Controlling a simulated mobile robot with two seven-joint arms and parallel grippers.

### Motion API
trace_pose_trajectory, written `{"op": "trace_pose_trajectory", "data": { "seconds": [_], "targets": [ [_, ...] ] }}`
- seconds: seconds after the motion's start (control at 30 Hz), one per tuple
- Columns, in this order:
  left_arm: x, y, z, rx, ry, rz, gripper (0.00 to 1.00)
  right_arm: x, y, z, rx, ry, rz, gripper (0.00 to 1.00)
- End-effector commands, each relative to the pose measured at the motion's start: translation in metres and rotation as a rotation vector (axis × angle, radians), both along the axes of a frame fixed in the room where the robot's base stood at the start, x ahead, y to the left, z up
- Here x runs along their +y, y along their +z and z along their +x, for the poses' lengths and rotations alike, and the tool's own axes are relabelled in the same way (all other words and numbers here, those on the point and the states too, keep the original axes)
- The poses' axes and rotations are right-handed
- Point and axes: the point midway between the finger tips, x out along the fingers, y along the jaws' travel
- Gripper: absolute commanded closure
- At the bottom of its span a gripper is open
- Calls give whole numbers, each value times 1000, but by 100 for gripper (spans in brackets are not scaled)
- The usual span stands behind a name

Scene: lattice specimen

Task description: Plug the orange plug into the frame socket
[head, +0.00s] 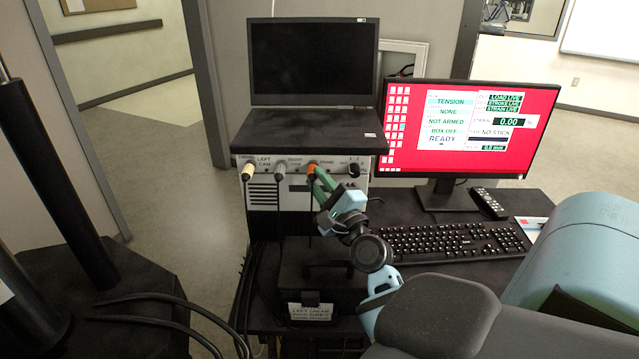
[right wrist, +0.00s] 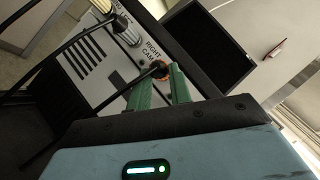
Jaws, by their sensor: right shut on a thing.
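The orange plug (head: 312,167) is at the front panel of the white control box (head: 354,182), under the label that seems to read FRAME. My right gripper (head: 316,175), with green fingers, is shut on the plug. In the right wrist view the orange plug (right wrist: 159,67) shows between the tips of the green fingers, against or very close to the panel, just past the RIGHT CAM label. The frame socket is hidden behind plug and fingers, so I cannot tell how far the plug is in. My left gripper is not in view.
A yellowish plug (head: 247,172) and a grey plug (head: 280,171) sit in the panel left of the orange one, cables hanging down. An open laptop (head: 310,130) stands on the box. A red-screened monitor (head: 470,125) and a keyboard (head: 447,241) are to the right.

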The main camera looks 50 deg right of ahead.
Motion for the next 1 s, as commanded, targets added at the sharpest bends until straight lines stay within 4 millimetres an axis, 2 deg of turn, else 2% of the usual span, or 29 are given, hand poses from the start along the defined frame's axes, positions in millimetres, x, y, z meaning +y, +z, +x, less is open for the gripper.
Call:
{"op": "trace_pose_trajectory", "data": {
  "seconds": [0.27, 0.3, 0.5, 0.67, 0.83, 1.0],
  "targets": [
    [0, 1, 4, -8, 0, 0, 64, -1, 2, 0, -5, -4, -2, 100],
    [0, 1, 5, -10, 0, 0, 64, -1, 3, 0, -5, -4, -2, 78],
    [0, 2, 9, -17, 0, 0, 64, -1, 2, 0, -4, -3, -2, 54],
    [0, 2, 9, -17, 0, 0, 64, -1, 2, 0, -3, -3, -2, 54],
    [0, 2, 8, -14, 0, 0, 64, -1, 1, 0, -2, -1, -1, 34],
    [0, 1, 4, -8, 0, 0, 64, 0, 1, 0, -2, -1, -1, 32]
  ]
}}
